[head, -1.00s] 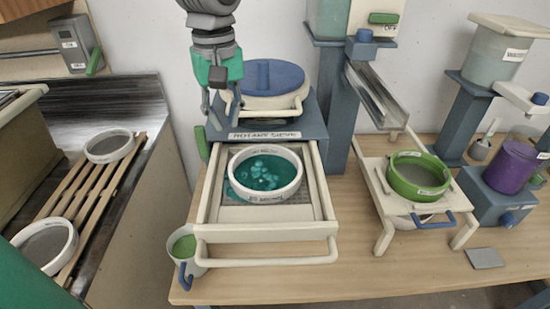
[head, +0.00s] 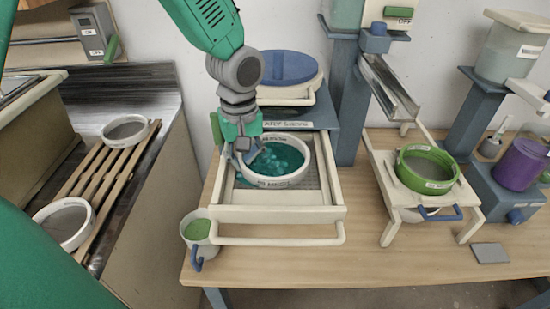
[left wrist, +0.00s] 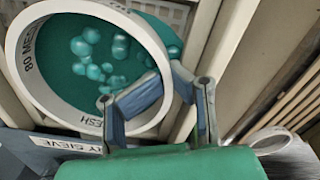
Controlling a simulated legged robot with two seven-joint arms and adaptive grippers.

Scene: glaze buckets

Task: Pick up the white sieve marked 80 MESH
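The white sieve (head: 270,183) sits in the pale framed tray on the table, with teal glaze and lumps inside. In the left wrist view the sieve (left wrist: 90,122) shows the marking 80 MESH on its rim. My left gripper (head: 244,158) is at the sieve's left rim. In the left wrist view the gripper (left wrist: 166,74) has one finger inside the ring and one outside, tips close together, pinching the rim wall. The fingers hide part of the rim. The sieve appears level and low in the tray. My right gripper is not in view.
A small cup (head: 196,228) is at the tray's front left. A green sieve (head: 428,170) is on a stand to the right. Two white-rimmed sieves (head: 124,131) (head: 65,222) lie on slats at left.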

